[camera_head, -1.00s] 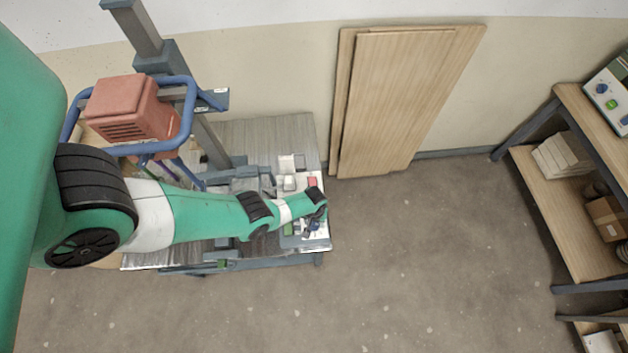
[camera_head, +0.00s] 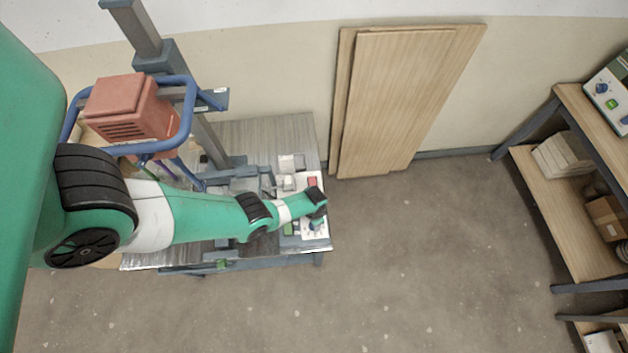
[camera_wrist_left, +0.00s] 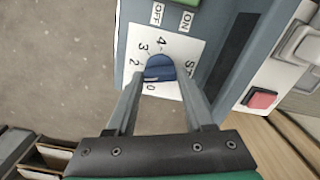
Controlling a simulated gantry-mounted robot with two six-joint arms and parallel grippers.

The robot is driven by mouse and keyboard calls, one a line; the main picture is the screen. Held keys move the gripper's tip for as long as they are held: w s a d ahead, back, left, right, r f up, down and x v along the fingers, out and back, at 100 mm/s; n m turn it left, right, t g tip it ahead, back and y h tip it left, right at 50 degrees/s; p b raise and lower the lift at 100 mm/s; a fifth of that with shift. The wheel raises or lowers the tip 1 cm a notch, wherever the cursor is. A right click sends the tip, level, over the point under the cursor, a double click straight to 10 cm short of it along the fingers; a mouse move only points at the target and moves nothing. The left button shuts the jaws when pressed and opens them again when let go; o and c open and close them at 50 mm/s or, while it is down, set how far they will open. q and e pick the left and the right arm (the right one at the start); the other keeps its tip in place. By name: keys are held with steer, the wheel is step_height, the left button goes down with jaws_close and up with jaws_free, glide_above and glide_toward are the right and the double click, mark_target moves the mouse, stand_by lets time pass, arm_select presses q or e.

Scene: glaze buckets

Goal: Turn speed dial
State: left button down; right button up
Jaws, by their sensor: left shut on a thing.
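The blue speed dial (camera_wrist_left: 160,68) sits on a white scale plate (camera_wrist_left: 172,42) with printed numbers from 0 to 4. My left gripper (camera_wrist_left: 160,75) has a finger on each side of the dial and is shut on it. The dial has a pale mark on the side facing the gripper; I cannot tell exactly which number it points at. In the head view my left arm reaches over the machine table to the control panel (camera_head: 319,232), and the dial is too small to make out clearly. My right gripper is not in view.
A red motor housing (camera_head: 130,108) in a blue frame stands beside my arm. Boards (camera_head: 400,100) lean on the wall. The floor right of the table is clear.

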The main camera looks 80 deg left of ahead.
arm_select(q)
steer(key=m, duration=0.5)
steer(key=shift+m, duration=0.3)
steer(key=m, duration=0.5)
steer(key=shift+m, duration=0.4)
steer(key=shift+c, duration=1.4)
jaws_free()
step_height(320, 180, up, 12)
steer(key=p, duration=1.1)
steer(key=shift+f+p, duration=0.15)
steer(key=shift+p, duration=0.2)
